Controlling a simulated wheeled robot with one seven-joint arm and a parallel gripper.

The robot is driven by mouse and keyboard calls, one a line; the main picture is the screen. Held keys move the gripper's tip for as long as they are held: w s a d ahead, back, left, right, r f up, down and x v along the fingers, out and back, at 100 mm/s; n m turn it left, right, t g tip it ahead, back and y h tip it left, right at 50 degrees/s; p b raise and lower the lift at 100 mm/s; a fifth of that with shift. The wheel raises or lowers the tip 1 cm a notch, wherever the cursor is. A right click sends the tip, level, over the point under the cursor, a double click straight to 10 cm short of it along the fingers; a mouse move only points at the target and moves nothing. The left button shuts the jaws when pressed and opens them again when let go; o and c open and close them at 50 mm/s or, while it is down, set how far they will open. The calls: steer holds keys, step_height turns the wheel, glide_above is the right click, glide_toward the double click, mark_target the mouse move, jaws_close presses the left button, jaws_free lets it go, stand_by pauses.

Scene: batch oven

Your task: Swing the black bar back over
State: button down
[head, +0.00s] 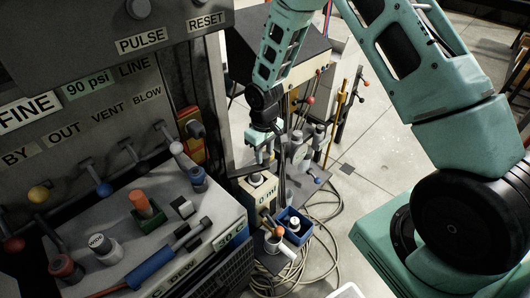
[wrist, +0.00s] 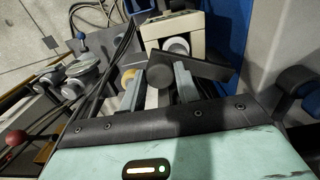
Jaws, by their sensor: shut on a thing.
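The black bar (wrist: 205,67) shows in the wrist view as a short dark lever lying across the front of a cream box (wrist: 172,27), just below a pale round knob (wrist: 177,45). My gripper (wrist: 158,80) has its two grey fingers around the left end of the bar and is shut on it. The gripped end of the bar is mostly hidden there by the gripper and clutter.
A grey control panel with labels and ball-ended levers fills the left of the head view. A blue bin (head: 293,226) stands below the cream box. Loose hoses (head: 325,235) lie on the floor. A red-knobbed lever (wrist: 15,138) and gauges stand left in the wrist view.

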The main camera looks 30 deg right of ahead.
steer(key=shift+w+r, duration=0.1)
steer(key=shift+w, duration=0.1)
steer(key=c, duration=1)
jaws_free()
step_height(320, 180, up, 17)
steer(key=shift+s+r+p, duration=0.1)
steer(key=shift+r+p, duration=0.05)
steer(key=shift+p, duration=0.7)
steer(key=s+a+r+n+p, duration=0.2)
steer(key=s+a+r+p, duration=0.3)
steer(key=s+a+r, duration=0.55)
steer(key=s+a+r+p, duration=0.1)
steer(key=s+r, duration=0.1)
steer(key=s, duration=0.4)
steer(key=s+a+r+n+p, duration=0.1)
steer(key=s+r+p, duration=0.1)
steer(key=s, duration=0.4)
steer(key=s+a+r+n+p, duration=0.1)
steer(key=s+r, duration=0.1)
steer(key=s, duration=0.4)
steer(key=shift+r+y, duration=0.25)
steer(key=shift+y, duration=0.05)
